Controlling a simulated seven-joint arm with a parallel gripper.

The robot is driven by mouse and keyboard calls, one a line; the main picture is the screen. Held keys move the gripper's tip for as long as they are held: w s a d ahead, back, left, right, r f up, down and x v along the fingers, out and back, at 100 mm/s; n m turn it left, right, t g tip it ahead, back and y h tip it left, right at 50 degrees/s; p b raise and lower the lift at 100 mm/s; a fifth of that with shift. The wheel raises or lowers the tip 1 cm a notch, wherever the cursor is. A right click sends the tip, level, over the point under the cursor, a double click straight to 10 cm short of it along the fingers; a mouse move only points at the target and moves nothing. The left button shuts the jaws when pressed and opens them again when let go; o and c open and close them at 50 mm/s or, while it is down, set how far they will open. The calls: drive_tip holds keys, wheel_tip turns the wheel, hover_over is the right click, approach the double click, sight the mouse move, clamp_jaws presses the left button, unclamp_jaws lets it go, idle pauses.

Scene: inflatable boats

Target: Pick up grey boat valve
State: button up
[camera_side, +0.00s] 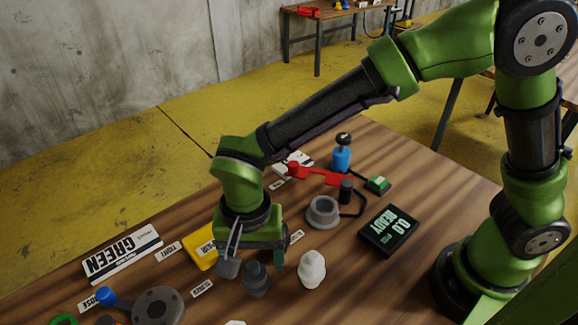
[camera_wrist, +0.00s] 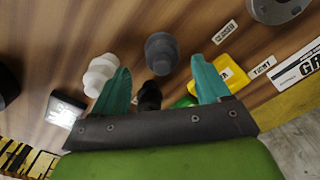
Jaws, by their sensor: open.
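The dark grey boat valve (camera_side: 256,279) stands upright on the wooden table, just below and in front of my gripper (camera_side: 253,262) in the side view. In the wrist view the grey valve (camera_wrist: 161,53) appears just past the fingertips, in the span between them. My gripper (camera_wrist: 160,66) is open, with its two green fingers apart and nothing held. A white valve (camera_side: 312,270) of similar stepped shape stands to the right of the grey one in the side view. It also shows in the wrist view (camera_wrist: 98,74), close to the left finger.
A yellow case (camera_side: 201,249) lies behind and left of my gripper. A grey cup-like ring (camera_side: 322,212), a black READY display (camera_side: 389,231) and a red tool (camera_side: 322,175) lie farther back or right. A round grey flange (camera_side: 157,306) and a GREEN sign (camera_side: 122,254) are at left.

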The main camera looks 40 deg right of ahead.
sight(253, 265)
wheel_tip(253, 265, down, 5)
drive_tip(key=shift+w+r, duration=0.15)
